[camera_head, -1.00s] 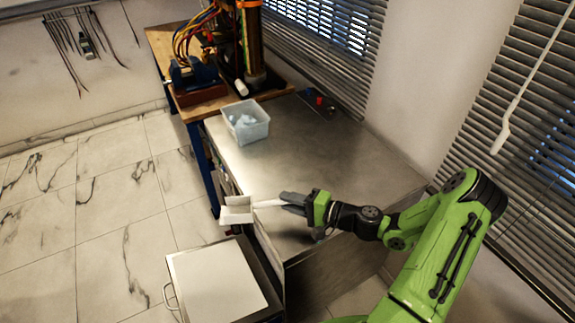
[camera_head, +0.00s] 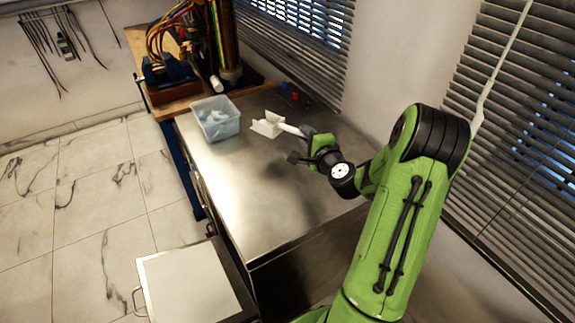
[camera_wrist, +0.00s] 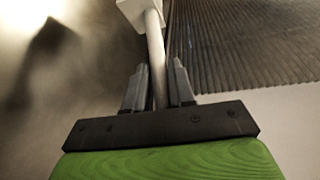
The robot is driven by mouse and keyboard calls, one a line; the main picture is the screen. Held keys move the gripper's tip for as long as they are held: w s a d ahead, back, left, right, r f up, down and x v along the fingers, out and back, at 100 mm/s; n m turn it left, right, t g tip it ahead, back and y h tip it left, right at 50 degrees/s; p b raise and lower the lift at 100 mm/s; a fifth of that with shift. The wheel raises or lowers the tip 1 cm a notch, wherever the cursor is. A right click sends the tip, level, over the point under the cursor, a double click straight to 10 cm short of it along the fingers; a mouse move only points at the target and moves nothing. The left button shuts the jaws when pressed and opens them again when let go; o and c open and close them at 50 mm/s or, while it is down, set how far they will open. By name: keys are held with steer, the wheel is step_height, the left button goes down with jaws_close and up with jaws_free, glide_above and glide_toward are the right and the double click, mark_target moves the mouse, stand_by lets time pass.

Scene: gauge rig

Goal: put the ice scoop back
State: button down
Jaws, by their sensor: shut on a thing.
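The white ice scoop (camera_head: 267,126) is held out in front of my gripper (camera_head: 303,143), above the metal bench top. My gripper is shut on the scoop's handle. In the wrist view the handle (camera_wrist: 157,58) runs between the two fingers of my gripper (camera_wrist: 160,85), and only part of the scoop's white head shows at the top edge. A clear bin (camera_head: 216,120) with pale blue ice-like pieces stands on the bench, left of the scoop and apart from it.
The metal bench top (camera_head: 245,195) is mostly bare. A white-lidded box (camera_head: 190,285) stands at the near left. Window blinds and the wall bound the right side.

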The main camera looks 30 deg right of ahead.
step_height(320, 180, down, 10)
steer(key=b, duration=0.4)
steer(key=shift+r, duration=0.1)
steer(key=shift+b, duration=0.4)
steer(key=c, duration=1)
jaws_free()
steer(key=shift+o, duration=0.2)
